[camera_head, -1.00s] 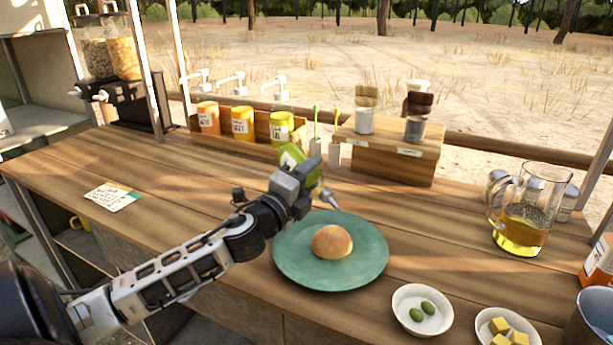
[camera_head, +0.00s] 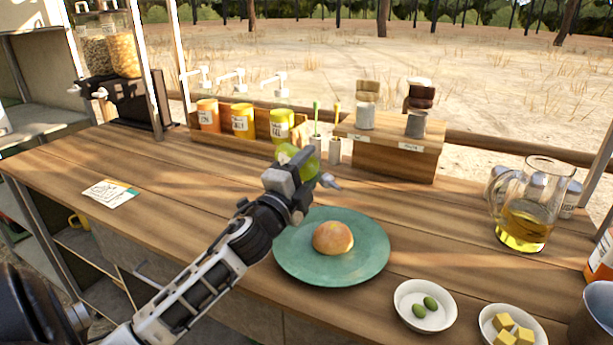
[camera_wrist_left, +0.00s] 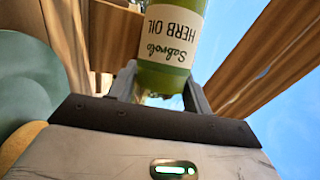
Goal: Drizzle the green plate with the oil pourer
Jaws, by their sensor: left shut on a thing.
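The green plate (camera_head: 360,268) lies on the wooden counter with a round bun (camera_head: 332,238) on it. It also shows at the left edge of the wrist view (camera_wrist_left: 28,85). My left gripper (camera_head: 298,180) is shut on the oil pourer (camera_head: 296,156), a green bottle with a pale spout that points right, just above the plate's far edge. In the wrist view the oil pourer (camera_wrist_left: 172,45) sits between the fingers, its "Herb Oil" label upside down. My gripper hides part of it in the head view. No oil stream is visible. My right gripper is not in view.
A bowl of olives (camera_head: 405,318) and a bowl of yellow cubes (camera_head: 488,330) stand at the front right. A glass jug (camera_head: 525,215) is farther right. Behind are a rack of tins (camera_head: 240,122) and a wooden box (camera_head: 392,158). The counter's left part is mostly clear.

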